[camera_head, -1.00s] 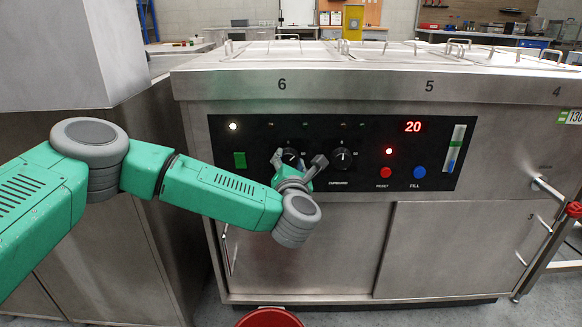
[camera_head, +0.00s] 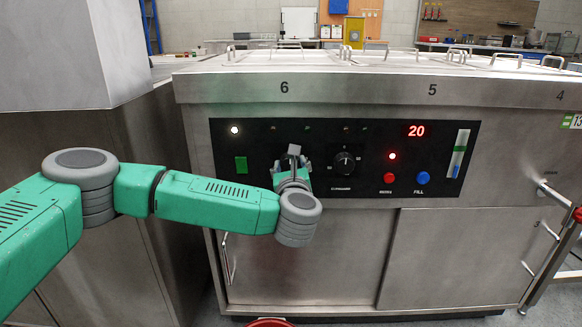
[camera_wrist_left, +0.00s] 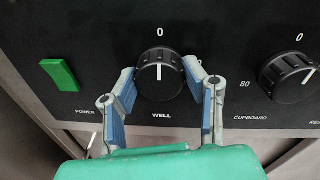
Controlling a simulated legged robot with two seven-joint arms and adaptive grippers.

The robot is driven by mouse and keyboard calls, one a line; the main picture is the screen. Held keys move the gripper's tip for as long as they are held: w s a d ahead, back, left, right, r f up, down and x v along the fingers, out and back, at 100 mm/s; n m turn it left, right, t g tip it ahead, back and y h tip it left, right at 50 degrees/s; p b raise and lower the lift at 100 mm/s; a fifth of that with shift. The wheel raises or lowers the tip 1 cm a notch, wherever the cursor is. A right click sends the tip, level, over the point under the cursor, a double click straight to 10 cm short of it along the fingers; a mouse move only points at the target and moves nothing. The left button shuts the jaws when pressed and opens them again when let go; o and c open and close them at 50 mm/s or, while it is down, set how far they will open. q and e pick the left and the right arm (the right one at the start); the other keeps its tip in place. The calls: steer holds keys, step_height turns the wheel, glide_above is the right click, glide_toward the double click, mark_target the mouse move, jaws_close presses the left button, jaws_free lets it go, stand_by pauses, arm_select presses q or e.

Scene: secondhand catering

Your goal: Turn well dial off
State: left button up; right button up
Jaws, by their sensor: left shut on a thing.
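The black well dial (camera_wrist_left: 159,82) sits above the WELL label in the left wrist view. Its white pointer line stands upright, at the 0 mark. My left gripper (camera_wrist_left: 162,76) has one blue-padded finger on each side of the dial and is shut on it. In the head view my left gripper (camera_head: 292,162) is at the black control panel (camera_head: 380,130) and hides the well dial. My right gripper is in neither view.
The cupboard dial (camera_head: 345,163) is just right of my gripper. The green power switch (camera_head: 241,164) is to its left. A red button (camera_head: 389,178) and a blue button (camera_head: 423,178) are further right. A red bucket (camera_head: 270,323) shows at the bottom edge.

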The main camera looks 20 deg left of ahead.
arm_select(q)
steer(key=shift+s+f, duration=0.1)
steer(key=shift+f, duration=0.3)
steer(key=o, duration=1.2)
steer(key=shift+c, duration=0.2)
steer(key=shift+r, duration=0.15)
steer(key=v, duration=1.1)
steer(key=shift+s+d, duration=0.15)
steer(key=shift+s, duration=0.2)
